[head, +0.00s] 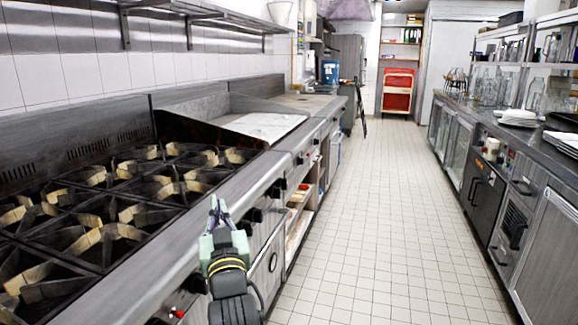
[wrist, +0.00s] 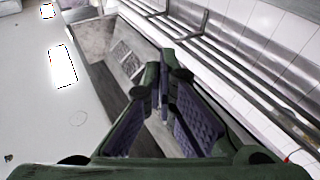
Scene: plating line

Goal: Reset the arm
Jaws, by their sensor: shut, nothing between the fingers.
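My gripper (head: 218,208) shows at the lower middle of the head view, in front of the stove's front edge and over the aisle side. Its fingers point up and it holds nothing. In the wrist view my gripper (wrist: 160,80) has its fingertips together, with dark ribbed pads and green links around them. The wrist view looks upward past a metal hood or shelf and the tiled wall. No object is between the fingers.
A gas stove (head: 110,215) with several burners lines the left, beside a flat griddle (head: 262,125). A wall shelf (head: 200,15) hangs above. The tiled floor (head: 380,200) is clear. A counter (head: 520,135) with plates (head: 518,117) and glassware runs along the right.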

